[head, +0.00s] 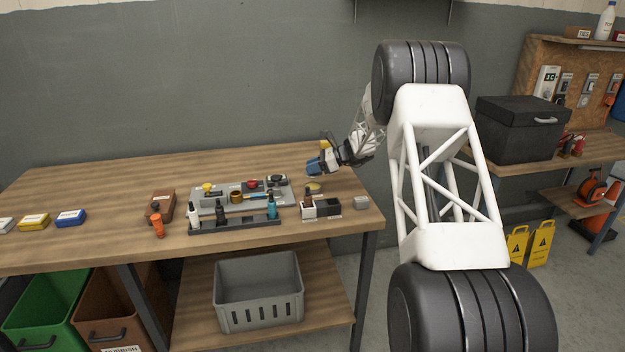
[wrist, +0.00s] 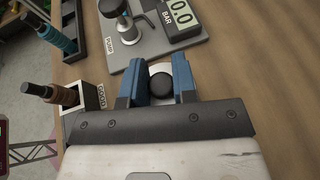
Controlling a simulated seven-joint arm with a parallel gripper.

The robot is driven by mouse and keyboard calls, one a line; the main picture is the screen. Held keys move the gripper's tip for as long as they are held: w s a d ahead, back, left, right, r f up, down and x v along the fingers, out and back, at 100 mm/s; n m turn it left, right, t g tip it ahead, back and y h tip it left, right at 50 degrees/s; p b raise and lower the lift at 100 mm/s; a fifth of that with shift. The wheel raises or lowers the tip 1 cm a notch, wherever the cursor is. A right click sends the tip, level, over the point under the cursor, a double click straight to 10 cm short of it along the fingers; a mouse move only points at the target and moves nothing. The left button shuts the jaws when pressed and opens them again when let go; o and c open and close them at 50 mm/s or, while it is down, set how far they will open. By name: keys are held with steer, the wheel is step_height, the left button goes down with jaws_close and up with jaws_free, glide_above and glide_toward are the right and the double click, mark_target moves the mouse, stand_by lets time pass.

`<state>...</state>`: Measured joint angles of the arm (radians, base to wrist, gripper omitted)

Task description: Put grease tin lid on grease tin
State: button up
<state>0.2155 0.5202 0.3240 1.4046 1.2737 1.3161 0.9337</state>
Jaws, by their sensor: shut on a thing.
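My gripper (head: 314,167) is over the right part of the workbench, near the right end of the grey fixture board. In the wrist view its blue fingers (wrist: 160,80) are shut on a pale round piece with a black knob (wrist: 161,88), which looks like the grease tin lid. In the head view the fingers hide the held piece. A small yellowish round thing (head: 314,187) lies on the bench just below the fingers; I cannot tell whether it is the grease tin. No open tin shows clearly in the wrist view.
The grey board (head: 222,189) carries a gauge reading 0.0 BAR (wrist: 182,15) and several fittings. A rack with bottles (head: 235,228) stands in front.

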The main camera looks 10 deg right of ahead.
mark_target(313, 186)
steer(key=shift+f, duration=0.55)
steer(key=shift+f, duration=0.1)
steer(key=shift+f, duration=1.8)
steer(key=shift+f, duration=0.1)
steer(key=o, duration=0.9)
steer(key=shift+d, duration=0.1)
steer(key=v, duration=1.2)
